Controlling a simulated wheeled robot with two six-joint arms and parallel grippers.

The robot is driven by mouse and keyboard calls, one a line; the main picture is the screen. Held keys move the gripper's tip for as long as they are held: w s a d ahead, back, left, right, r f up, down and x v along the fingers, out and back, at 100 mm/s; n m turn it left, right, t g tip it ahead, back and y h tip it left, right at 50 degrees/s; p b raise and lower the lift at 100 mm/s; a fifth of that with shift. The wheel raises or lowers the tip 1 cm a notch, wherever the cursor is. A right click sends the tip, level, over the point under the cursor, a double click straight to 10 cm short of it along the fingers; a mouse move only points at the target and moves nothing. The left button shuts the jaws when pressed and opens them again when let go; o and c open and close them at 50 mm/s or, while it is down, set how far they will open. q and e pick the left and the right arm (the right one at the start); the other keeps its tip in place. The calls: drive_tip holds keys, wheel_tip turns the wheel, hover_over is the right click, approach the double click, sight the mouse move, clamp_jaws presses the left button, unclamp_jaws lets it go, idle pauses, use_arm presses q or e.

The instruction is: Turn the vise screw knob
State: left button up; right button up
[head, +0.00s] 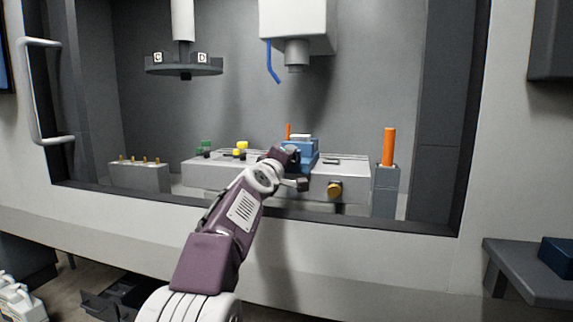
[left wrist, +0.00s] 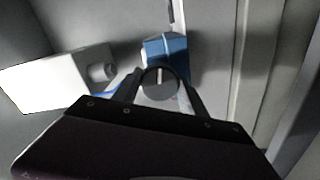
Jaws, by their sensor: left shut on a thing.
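The blue vise (head: 307,155) stands on the grey machine table inside the booth. It also shows in the left wrist view (left wrist: 168,46), just beyond my fingers. A round dark knob (left wrist: 158,79) with a pale bar across it lies between the fingers, in front of the vise. My left gripper (head: 289,159) reaches in through the booth opening and is shut on this knob; the gripper also shows in the left wrist view (left wrist: 162,92). In the head view the knob is hidden behind my gripper. My right gripper is not in view.
The machine table (head: 225,172) carries small green and yellow parts. A white spindle head (head: 297,25) with a blue hose hangs above; a round tool carousel (head: 184,66) hangs left. An orange cylinder (head: 389,146) stands on a grey block at right. The booth sill (head: 300,215) runs below my arm.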

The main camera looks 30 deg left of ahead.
use_arm(q)
drive_tip(key=shift+f+m, duration=0.15)
drive_tip(key=shift+m, duration=0.75)
drive_tip(key=o, duration=1.4)
drive_tip(key=shift+b, duration=0.3)
drive_tip(key=b+v, duration=0.2)
drive_tip(key=v, duration=0.7)
drive_tip(key=shift+s, duration=0.1)
